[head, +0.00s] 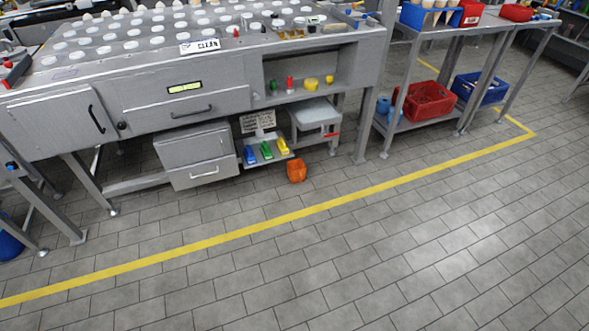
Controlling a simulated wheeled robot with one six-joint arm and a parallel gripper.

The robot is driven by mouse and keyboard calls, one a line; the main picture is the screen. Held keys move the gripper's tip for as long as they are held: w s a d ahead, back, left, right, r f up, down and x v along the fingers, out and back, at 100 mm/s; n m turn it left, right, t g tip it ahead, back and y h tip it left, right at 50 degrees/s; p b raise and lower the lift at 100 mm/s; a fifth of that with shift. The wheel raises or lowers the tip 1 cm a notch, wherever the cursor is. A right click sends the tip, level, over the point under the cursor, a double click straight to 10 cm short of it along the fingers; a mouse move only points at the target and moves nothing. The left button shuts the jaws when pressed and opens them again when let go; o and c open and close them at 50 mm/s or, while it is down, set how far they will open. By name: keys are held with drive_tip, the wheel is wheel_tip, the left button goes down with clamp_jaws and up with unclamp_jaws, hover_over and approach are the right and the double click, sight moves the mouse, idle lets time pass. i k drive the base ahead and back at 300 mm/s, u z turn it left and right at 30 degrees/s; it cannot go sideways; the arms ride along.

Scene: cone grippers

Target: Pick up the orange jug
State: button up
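The orange jug (297,171) stands upright on the grey tiled floor in the head view. It is in front of the metal workbench, just right of a low shelf, and nothing touches it that I can see. It is small in this view, so a handle cannot be made out. My gripper is not in this view.
The metal workbench (180,102) spans the upper left. A low shelf holds blue, green and yellow items (266,150). A side table with a red crate (424,101) and blue crate (479,89) stands right. The floor (350,260) in front is clear, crossed by a yellow line.

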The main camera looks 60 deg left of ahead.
sight(298, 174)
drive_tip(key=u, duration=0.3)
drive_tip(key=i, duration=1.7)
drive_tip(key=u, duration=0.8)
drive_tip(key=i, duration=0.9)
drive_tip(key=u, duration=1.65)
drive_tip(key=i, duration=0.75)
drive_tip(key=u, duration=0.85)
